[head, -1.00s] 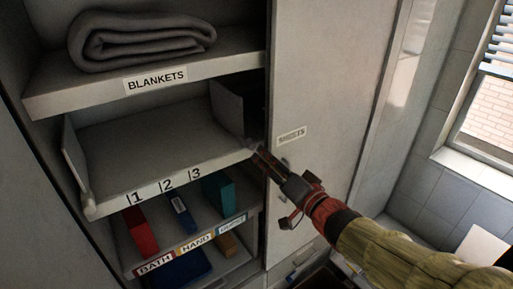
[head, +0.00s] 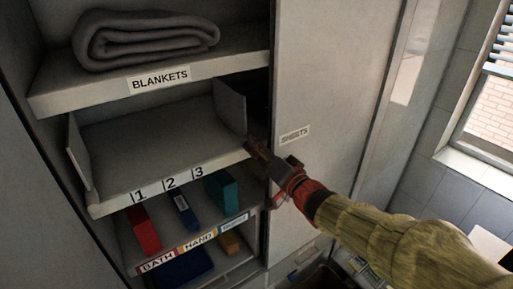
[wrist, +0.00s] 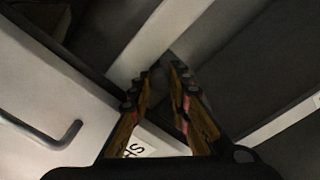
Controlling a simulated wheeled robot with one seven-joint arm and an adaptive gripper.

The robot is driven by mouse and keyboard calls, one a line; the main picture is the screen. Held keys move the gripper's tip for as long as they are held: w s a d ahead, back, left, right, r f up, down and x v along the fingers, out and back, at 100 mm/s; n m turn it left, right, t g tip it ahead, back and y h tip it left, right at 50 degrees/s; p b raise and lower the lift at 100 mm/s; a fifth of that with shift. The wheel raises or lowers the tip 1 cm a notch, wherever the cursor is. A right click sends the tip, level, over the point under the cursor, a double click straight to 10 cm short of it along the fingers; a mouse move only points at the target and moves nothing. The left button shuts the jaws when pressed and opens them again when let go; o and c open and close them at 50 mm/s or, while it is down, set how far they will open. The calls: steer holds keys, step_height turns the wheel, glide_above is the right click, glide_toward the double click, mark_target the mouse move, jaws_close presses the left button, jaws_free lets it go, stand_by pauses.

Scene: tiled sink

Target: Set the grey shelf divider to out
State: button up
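A grey upright divider panel (head: 230,107) stands at the right end of the middle shelf in the head view. A similar panel (head: 79,165) stands at the left end. My gripper (head: 252,148) is at the lower front corner of the right panel, beside the shelf's front edge. In the wrist view my gripper (wrist: 160,74) has its two fingertips apart, and nothing is clearly held between them. A light bar and a grey surface lie just beyond the tips. Whether the fingers touch the panel cannot be told.
The middle shelf's front edge (head: 167,183) is marked 1, 2, 3, and its surface is empty. A folded blanket (head: 145,40) lies above. Red, blue and teal items stand below. A cabinet side marked SHEETS (head: 294,135) is close right of my gripper.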

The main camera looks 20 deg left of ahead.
jaws_close()
stand_by(0.4)
steer(key=s+a+b, duration=0.2)
steer(key=s+a, duration=0.1)
steer(key=s, duration=0.1)
steer(key=s+a+b, duration=0.3)
steer(key=shift+s+a+f, duration=0.1)
steer(key=shift+s+a, duration=0.25)
steer(key=shift+s, duration=0.05)
steer(key=shift+o, duration=0.8)
jaws_free()
steer(key=shift+o, duration=0.7)
steer(key=shift+s+a, duration=0.1)
steer(key=shift+s, duration=0.05)
